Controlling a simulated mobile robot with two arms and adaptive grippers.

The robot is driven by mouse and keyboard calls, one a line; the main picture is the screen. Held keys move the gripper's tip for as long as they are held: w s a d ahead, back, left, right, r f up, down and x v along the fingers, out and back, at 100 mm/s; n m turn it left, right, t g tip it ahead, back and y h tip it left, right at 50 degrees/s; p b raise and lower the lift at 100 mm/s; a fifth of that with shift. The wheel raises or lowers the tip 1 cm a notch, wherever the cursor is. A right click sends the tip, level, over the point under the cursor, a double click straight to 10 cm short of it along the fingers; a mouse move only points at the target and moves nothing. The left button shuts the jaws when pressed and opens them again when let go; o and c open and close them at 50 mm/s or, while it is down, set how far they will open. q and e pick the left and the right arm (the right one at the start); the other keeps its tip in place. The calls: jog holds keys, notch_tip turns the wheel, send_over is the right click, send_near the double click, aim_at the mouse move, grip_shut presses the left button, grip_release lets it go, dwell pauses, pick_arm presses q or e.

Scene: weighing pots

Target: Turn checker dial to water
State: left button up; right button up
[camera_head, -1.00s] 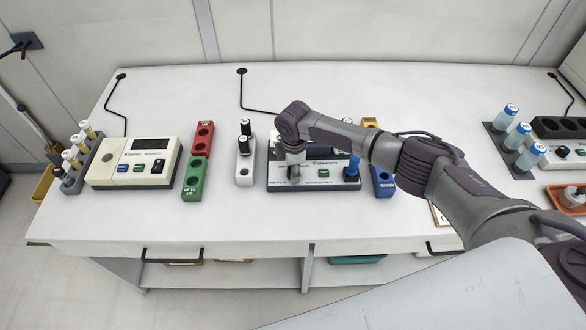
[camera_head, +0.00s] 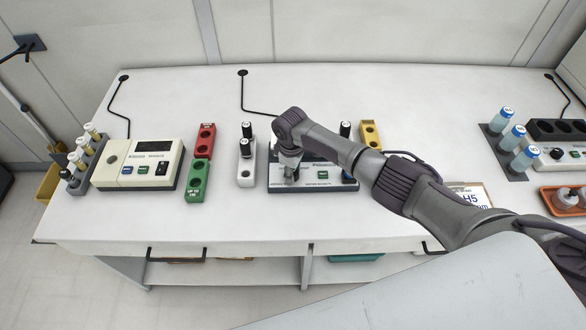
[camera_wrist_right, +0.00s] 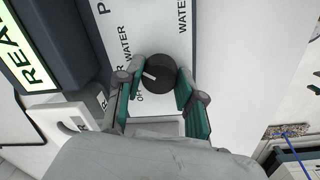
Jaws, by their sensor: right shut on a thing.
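The checker (camera_head: 313,186) is a dark grey box with a light front panel at the middle of the bench. My right gripper (camera_head: 289,174) reaches down onto the left part of its panel. In the right wrist view, the checker's round black dial (camera_wrist_right: 158,74) with a white pointer mark sits between the two green-padded fingertips of my right gripper (camera_wrist_right: 160,86), which is shut on it. The pointer mark lies on the dial's left side in that view. "WATER" labels and a partly hidden "OFF" label are printed around the dial. My left gripper is not in view.
A white block with black-capped vials (camera_head: 246,172) stands left of the checker, beside red and green blocks (camera_head: 197,180). A beige meter (camera_head: 138,176) is further left. A yellow block (camera_head: 370,126) is behind my arm; blue-capped bottles (camera_head: 514,138) stand right.

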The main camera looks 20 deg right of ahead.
jog(key=shift+r+m, duration=0.1)
jog(key=shift+m, duration=0.7)
jog(key=o, duration=1.1)
jog(key=shift+o, duration=0.2)
notch_tip(320, 180, up, 12)
jog(key=shift+s+a, duration=0.2)
jog(key=shift+a, duration=0.15)
